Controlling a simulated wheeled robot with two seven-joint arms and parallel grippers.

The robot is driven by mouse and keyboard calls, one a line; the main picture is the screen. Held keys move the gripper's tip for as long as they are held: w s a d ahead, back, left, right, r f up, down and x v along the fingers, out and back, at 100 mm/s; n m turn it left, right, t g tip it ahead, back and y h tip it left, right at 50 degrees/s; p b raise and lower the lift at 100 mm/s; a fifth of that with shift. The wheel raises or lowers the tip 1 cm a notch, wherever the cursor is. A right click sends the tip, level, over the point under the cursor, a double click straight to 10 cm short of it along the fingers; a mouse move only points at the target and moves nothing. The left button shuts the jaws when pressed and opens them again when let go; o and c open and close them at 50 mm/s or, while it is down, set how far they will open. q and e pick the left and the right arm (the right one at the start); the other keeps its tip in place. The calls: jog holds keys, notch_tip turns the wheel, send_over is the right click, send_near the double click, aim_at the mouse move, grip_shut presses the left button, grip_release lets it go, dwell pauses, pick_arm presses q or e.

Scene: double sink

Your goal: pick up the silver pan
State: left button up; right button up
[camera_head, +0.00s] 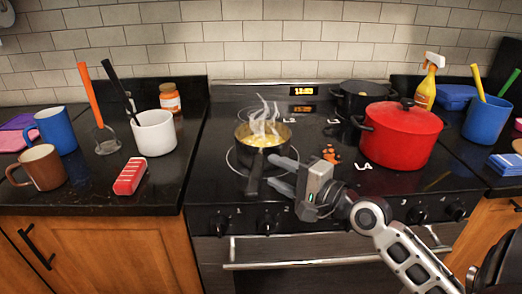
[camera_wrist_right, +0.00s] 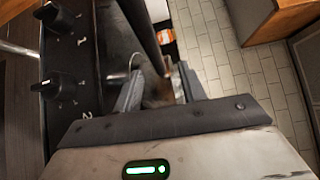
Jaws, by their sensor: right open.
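The silver pan (camera_head: 240,146) sits on the front left burner of the stove, with steaming yellowish food inside. Its dark handle (camera_head: 254,178) points toward the front edge of the stove. My right gripper (camera_head: 272,174) is open just right of the handle, its fingers pointing left toward it. In the right wrist view a long dark bar, which looks like the handle (camera_wrist_right: 140,32), runs up to the open fingers of the right gripper (camera_wrist_right: 160,82). I cannot tell whether it lies between them. My left gripper is not in view.
A red lidded pot (camera_head: 400,142) stands right of the pan, with a black pot (camera_head: 352,104) behind. Stove knobs (camera_head: 268,222) line the front. The left counter holds a white utensil crock (camera_head: 155,136), a red-and-white item (camera_head: 130,176) and mugs. A spray bottle (camera_head: 427,84) stands back right.

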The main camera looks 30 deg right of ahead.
aim_at(257, 164)
jog(key=shift+a+p+x, duration=0.2)
jog(key=shift+p+x, duration=0.1)
jog(key=shift+x, duration=1.15)
jog(key=shift+a+p+x, duration=0.2)
jog(key=shift+p+x, duration=0.1)
jog(key=shift+x, duration=1.1)
jog(key=shift+s+f, duration=0.1)
jog(key=shift+f, duration=0.05)
grip_shut()
